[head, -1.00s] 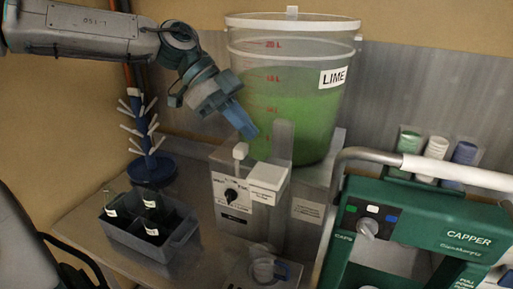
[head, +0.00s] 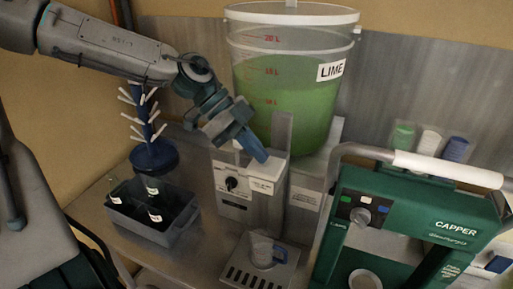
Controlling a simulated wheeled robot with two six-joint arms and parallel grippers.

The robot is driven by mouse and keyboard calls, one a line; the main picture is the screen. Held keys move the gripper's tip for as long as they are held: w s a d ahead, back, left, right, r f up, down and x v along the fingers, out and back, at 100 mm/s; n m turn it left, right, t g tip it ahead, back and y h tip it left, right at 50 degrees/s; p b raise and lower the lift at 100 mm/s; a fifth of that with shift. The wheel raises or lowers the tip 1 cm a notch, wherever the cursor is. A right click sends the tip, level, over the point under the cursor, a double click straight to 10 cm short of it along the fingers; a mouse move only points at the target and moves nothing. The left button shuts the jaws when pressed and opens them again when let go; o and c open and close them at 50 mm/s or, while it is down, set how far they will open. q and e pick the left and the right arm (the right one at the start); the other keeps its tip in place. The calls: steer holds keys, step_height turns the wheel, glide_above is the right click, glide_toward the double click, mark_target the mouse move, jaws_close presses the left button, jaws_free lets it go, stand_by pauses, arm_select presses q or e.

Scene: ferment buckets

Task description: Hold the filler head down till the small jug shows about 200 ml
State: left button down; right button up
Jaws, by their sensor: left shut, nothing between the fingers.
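The filler (head: 233,200) is a grey box with a black knob, below and in front of a bucket of green liquid labelled LIME. Its white filler head (head: 266,174) sticks out at the top right of the box. My left gripper (head: 253,148), with blue fingers, is shut and empty. Its tips are right at the top of the filler head and overlap it in the picture; whether they touch or press it I cannot tell. The small clear jug (head: 262,250) stands upright below, its blue handle to the right. Its level is too small to read. My right gripper is not in view.
The LIME bucket (head: 290,80) stands behind the filler. The jug is on a slotted drip tray (head: 285,273). A green capper (head: 450,205) with a white-gripped lever stands close right.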

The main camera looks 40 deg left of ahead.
mark_target(256, 185)
arm_select(q)
step_height(256, 185, down, 9)
steer(key=b, duration=0.7)
steer(key=shift+f, duration=0.15)
steer(key=shift+s, duration=0.25)
